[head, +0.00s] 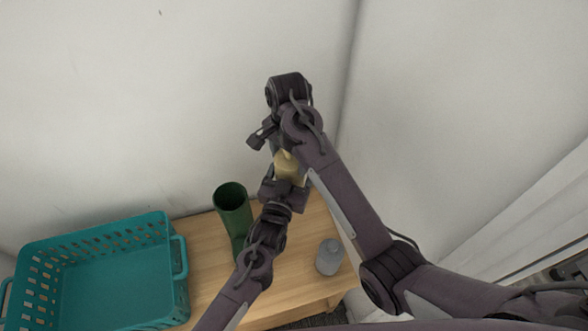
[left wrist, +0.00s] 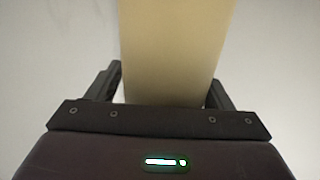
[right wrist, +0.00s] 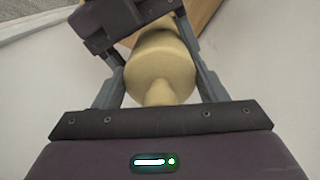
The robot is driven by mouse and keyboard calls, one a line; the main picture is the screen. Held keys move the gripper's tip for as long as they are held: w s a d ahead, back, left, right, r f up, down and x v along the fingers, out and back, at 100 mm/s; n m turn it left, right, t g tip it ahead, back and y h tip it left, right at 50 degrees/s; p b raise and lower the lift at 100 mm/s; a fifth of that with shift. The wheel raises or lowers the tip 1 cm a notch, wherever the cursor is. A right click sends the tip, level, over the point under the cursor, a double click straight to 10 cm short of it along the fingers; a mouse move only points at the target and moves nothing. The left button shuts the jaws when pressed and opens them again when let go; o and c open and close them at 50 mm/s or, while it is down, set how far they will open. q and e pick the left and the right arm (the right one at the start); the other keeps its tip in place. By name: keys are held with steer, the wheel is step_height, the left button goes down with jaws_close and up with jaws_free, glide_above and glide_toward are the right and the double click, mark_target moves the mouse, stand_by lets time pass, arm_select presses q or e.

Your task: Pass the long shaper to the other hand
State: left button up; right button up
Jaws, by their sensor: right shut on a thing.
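The long shaper is a pale yellow, rounded wooden-looking piece (head: 290,168) held up between my two grippers in the head view. My right gripper (head: 271,140) is shut on it from above. In the right wrist view, the shaper's wide body and narrow neck (right wrist: 160,72) lie between the fingers. My left gripper (head: 287,184) is at the shaper's lower part. In the left wrist view, the shaper (left wrist: 175,50) fills the space between the fingers and hides their tips, so I cannot tell whether they grip it.
A wooden table (head: 285,272) is below. It holds a teal perforated basket (head: 178,285) at the left, a green boot-like holder (head: 233,209) behind my left arm, and a grey bottle (head: 329,258) at the right. White walls stand close behind.

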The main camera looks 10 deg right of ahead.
arm_select(q)
steer(key=shift+s+d, duration=0.2)
steer(key=shift+d, duration=0.15)
steer(key=c, duration=0.5)
arm_select(e)
steer(key=shift+a, duration=0.1)
arm_select(q)
steer(key=shift+d+r, duration=0.1)
steer(key=shift+c, duration=0.2)
arm_select(e)
steer(key=o, duration=1.4)
steer(key=shift+r, duration=0.1)
